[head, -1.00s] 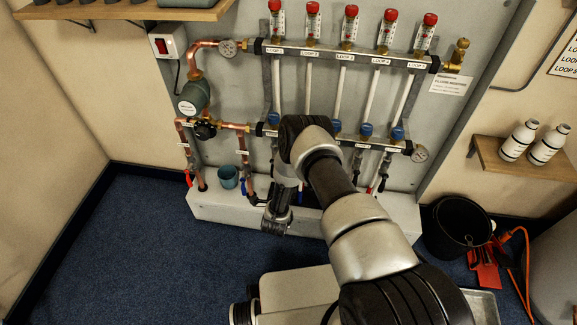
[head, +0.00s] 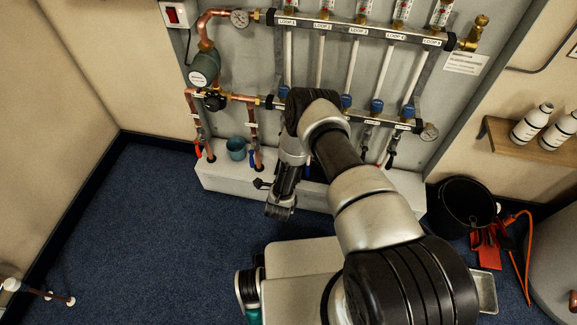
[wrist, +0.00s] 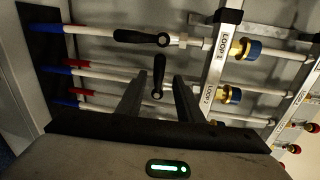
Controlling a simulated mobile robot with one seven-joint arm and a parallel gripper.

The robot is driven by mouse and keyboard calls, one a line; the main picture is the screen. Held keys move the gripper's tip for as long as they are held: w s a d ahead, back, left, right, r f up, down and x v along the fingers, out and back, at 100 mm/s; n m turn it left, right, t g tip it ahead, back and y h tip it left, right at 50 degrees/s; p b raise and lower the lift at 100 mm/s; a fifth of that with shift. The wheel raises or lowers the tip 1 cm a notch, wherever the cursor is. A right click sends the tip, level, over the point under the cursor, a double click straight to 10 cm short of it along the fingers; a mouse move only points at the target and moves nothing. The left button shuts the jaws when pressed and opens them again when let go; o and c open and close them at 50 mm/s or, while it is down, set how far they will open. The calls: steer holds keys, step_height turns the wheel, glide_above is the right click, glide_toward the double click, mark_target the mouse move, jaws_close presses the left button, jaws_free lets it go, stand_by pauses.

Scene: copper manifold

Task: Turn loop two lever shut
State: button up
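In the wrist view, the loop two lever (wrist: 158,75) is a black handle on the second pipe, in line with the label that seems to read LOOP 2. Its handle lies crosswise to the pipe. My gripper (wrist: 159,76) is open, with one dark finger to each side of this lever; I cannot tell whether either finger touches it. The lever above it (wrist: 140,37), by the LOOP 1 label, lies along its pipe. In the head view, my arm hides the loop two lever and my gripper's fingertips.
The copper manifold's upper bar (head: 340,29) carries loop labels. Copper pipes and a round pump (head: 204,68) are at left. A blue cup (head: 236,149) stands on the white ledge (head: 225,177). A black bucket (head: 460,207) is at right.

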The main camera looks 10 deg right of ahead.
steer(key=p+v, duration=0.2)
steer(key=v, duration=1.1)
steer(key=shift+w, duration=0.15)
